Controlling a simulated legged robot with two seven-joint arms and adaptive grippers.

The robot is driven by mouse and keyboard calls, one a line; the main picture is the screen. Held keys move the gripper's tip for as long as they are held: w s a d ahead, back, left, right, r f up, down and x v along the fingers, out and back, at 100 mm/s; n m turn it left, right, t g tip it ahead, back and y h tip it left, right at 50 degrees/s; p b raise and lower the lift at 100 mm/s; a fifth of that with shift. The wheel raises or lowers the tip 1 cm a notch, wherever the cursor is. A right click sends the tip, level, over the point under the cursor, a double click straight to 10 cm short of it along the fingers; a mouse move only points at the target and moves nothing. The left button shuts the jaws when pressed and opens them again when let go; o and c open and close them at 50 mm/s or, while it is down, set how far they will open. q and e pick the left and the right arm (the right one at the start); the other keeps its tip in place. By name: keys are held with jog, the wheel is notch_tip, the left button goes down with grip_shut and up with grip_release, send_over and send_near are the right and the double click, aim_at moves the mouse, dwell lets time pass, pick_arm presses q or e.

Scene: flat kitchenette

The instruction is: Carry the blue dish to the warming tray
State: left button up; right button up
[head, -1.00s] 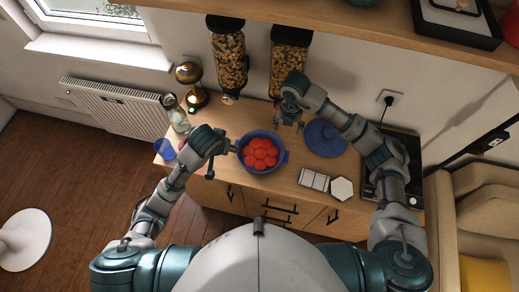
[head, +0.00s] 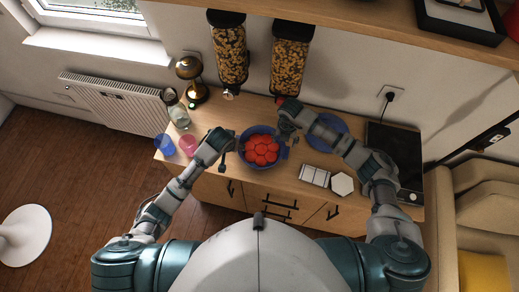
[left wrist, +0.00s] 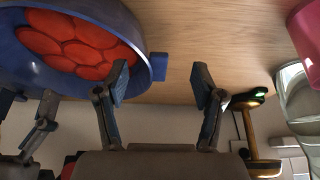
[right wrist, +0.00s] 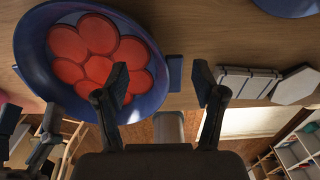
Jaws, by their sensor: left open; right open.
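The blue dish (head: 246,157), with red round pieces inside, sits on the wooden counter. My left gripper (head: 229,155) is open at its left side; in the left wrist view a blue handle (left wrist: 159,66) of the dish shows between the parted fingers (left wrist: 160,88). My right gripper (head: 287,138) is open at its right side; in the right wrist view the other handle (right wrist: 175,73) shows between its fingers (right wrist: 160,82). I cannot tell whether any finger touches. The dark flat plate with a knob, seemingly the warming tray (head: 402,150), lies at the counter's right end.
A blue lid (head: 328,130) lies partly behind my right arm. White tiles (head: 314,176) and a white hexagon (head: 342,184) lie in front. Blue (head: 164,145) and pink (head: 188,145) cups and a glass jar (head: 178,115) stand left. Cereal dispensers (head: 290,65) hang behind.

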pick_arm(q)
jog(key=x, duration=0.3)
jog(key=shift+d, duration=0.3)
pick_arm(e)
jog(key=f, duration=0.3)
jog(key=shift+d+f, duration=0.1)
jog(key=shift+d, duration=0.25)
pick_arm(q)
jog(key=shift+w+d+f, duration=0.1)
jog(key=shift+d+f, duration=0.05)
jog(key=shift+d, duration=0.45)
pick_arm(e)
jog(key=shift+d+f, duration=0.3)
jog(key=shift+d, duration=0.2)
